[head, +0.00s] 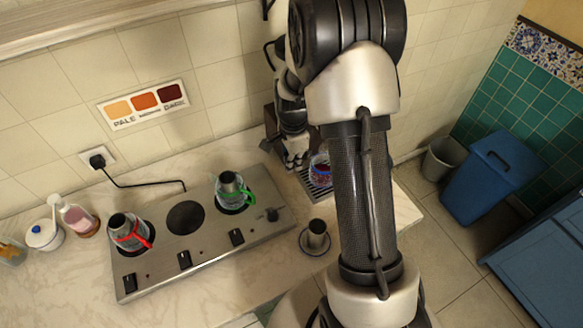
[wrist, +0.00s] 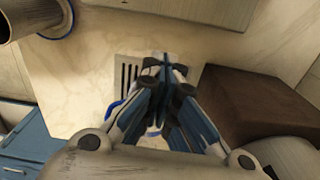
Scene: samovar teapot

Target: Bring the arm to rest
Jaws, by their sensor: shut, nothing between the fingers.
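My gripper (head: 296,162) hangs behind my arm in the head view, fingers pointing down, just left of a glass vessel with a blue band (head: 320,170). In the wrist view the fingers of my gripper (wrist: 165,68) are together with nothing between them. They appear above a slatted metal tray (wrist: 127,70), and their height above it is unclear. My arm covers part of the tray's surroundings in the head view.
A steel hob (head: 185,278) carries one vessel with a red handle (head: 124,232) and one with a green handle (head: 230,188). A metal cup on a saucer (head: 316,236) stands near the counter's front. A brown block (wrist: 255,105) is close right of my fingers.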

